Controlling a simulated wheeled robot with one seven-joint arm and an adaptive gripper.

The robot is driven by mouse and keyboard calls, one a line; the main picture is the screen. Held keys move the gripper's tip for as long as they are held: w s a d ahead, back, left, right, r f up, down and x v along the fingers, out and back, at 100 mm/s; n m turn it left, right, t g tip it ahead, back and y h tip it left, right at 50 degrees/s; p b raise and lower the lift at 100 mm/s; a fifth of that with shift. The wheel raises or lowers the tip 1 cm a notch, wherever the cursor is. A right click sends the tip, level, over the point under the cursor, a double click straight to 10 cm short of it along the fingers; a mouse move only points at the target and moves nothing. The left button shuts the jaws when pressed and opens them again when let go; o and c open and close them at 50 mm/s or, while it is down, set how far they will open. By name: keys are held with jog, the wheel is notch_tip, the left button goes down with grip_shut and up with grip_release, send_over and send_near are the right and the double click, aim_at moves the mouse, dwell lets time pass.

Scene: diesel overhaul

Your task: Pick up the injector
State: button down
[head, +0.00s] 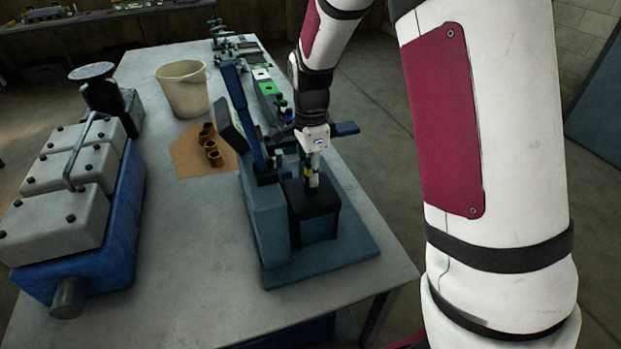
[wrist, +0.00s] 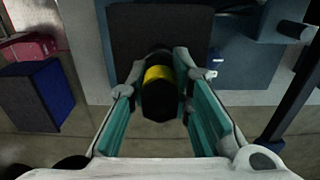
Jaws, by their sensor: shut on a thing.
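The injector (wrist: 158,102) is a dark cylinder with a yellow band, seen from above in the wrist view. My gripper (wrist: 162,80) is shut on it, with one teal-lined finger on each side. In the head view my gripper (head: 313,158) points down over the black block of the blue bench stand (head: 320,255). A small part of the injector (head: 312,181) shows below the fingers, upright, at the top of the black block (head: 316,222). I cannot tell whether its lower end is in the block or just above it.
The stand's blue lever (head: 243,115) rises close left of my gripper. Several brass rings (head: 213,155) lie on a brown mat (head: 186,158), with a cream bucket (head: 184,90) behind. A blue engine (head: 120,225) fills the table's left. The table's front (head: 215,300) is clear.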

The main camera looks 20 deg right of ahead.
notch_tip(320, 180, up, 15)
jog(key=b, duration=0.2)
jog(key=shift+r, duration=0.2)
jog(key=c, duration=2)
grip_release()
grip_shut()
jog(key=shift+f, duration=0.1)
